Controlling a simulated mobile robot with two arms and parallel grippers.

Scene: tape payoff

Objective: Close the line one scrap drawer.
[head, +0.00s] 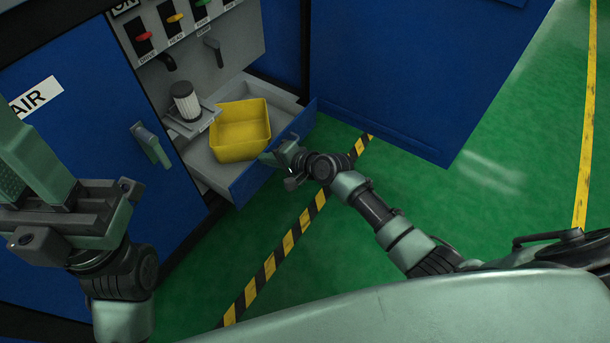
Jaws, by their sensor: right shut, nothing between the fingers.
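The scrap drawer (272,166) is pulled out of the blue cabinet; its blue front stands out over the green floor. A yellow bin (240,130) sits inside the grey drawer. My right gripper (281,157) is shut and empty, at the outer face of the drawer front. I cannot tell whether it touches the front. My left gripper (38,160) is at the left edge, in front of the blue cabinet and away from the drawer. Its fingers are partly cut off, so its opening is unclear.
A control panel with coloured switches (174,18) is above the drawer. A white ribbed cylinder (186,101) stands on a small bracket beside the bin. A blue door (400,70) stands at the right. Yellow-black floor tape (290,243) runs below the drawer; green floor lies clear around it.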

